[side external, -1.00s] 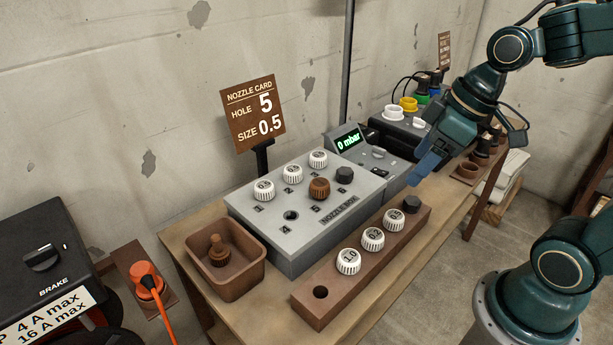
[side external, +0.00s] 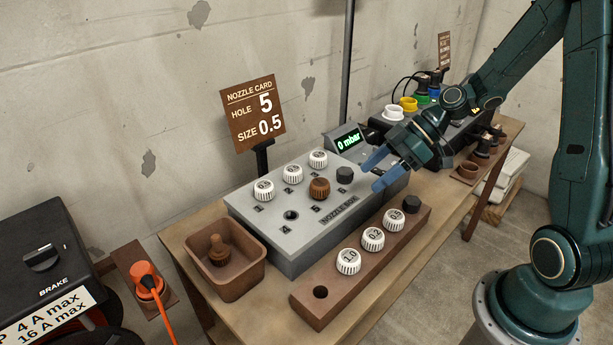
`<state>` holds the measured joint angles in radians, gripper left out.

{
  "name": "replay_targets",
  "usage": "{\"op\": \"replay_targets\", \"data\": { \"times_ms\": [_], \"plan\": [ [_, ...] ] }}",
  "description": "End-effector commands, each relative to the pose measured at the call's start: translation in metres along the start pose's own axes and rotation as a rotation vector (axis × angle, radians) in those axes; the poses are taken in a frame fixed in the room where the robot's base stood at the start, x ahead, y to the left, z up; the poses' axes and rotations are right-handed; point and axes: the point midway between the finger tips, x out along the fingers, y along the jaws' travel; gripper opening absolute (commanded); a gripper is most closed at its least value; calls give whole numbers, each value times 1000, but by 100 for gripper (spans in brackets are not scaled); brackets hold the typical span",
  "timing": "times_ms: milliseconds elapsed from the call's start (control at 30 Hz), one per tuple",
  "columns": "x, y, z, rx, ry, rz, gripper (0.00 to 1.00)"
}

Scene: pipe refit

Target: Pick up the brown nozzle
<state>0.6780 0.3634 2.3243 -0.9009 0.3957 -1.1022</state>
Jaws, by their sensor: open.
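A brown ribbed nozzle (side external: 319,188) sits in hole 5 of the grey nozzle box (side external: 268,237), in the front row. Another brown, stepped piece (side external: 219,249) stands in the brown bin (side external: 238,287) to the left of the box. My gripper (side external: 370,173) is open and empty. The nozzle card (side external: 252,109) reads hole 5, size 0.5.
White nozzles sit in the box's back row. Hole 4 (side external: 291,215) is empty. A display (side external: 348,141) behind the box reads 0 mbar.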

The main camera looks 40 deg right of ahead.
Motion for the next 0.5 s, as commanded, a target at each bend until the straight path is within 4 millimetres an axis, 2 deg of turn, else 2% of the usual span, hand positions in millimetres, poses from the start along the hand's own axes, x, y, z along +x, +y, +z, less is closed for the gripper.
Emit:
{"op": "replay_targets", "data": {
  "times_ms": [233, 500],
  "plan": [
    [5, 31, 20, -35, 190, 15, 69],
    [2, 61, 42, -66, 384, 98, 69]
  ]
}}
